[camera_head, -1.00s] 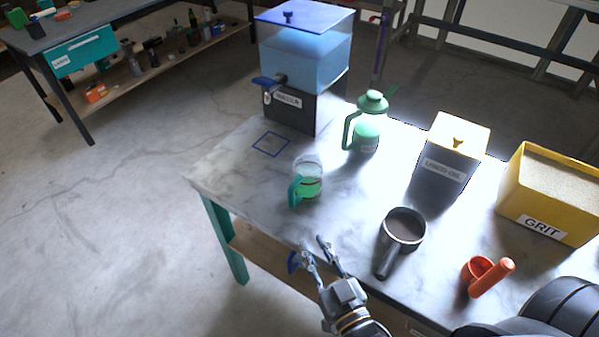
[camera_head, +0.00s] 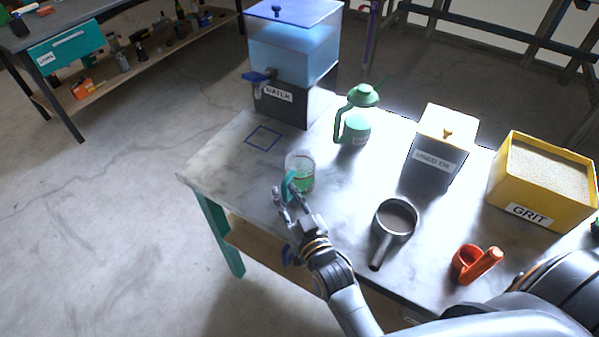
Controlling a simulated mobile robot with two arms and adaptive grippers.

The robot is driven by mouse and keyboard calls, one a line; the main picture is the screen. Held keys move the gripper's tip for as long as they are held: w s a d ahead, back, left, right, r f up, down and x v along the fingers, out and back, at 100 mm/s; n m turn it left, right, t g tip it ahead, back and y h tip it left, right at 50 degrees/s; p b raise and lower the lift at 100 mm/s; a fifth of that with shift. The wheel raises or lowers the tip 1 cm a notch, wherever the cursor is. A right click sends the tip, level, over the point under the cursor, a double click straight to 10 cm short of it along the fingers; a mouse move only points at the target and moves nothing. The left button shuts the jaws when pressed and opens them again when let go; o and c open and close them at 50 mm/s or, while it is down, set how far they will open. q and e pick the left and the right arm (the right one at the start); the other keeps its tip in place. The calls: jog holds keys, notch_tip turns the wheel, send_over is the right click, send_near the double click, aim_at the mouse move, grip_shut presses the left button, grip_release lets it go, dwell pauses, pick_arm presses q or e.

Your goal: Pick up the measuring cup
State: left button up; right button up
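The measuring cup (camera_head: 303,174) is a clear cup with green liquid and a green handle. It stands upright near the table's left front edge. My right gripper (camera_head: 287,194) is at the handle, on the cup's near side. Its fingers look apart, with the lower handle near or between the tips; I cannot tell whether they touch it. My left gripper is not in view.
The table (camera_head: 225,170) also bears a water tank (camera_head: 290,60), a green pitcher (camera_head: 356,128), a used-oil box (camera_head: 437,150), a grit bin (camera_head: 530,210), a dark pan (camera_head: 396,218) and an orange scoop (camera_head: 470,265). A blue square outline (camera_head: 264,138) lies left of the cup.

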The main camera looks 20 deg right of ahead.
jog(key=shift+w, duration=0.7)
jog(key=shift+s, duration=0.1)
grip_shut()
jog(key=shift+r, duration=0.1)
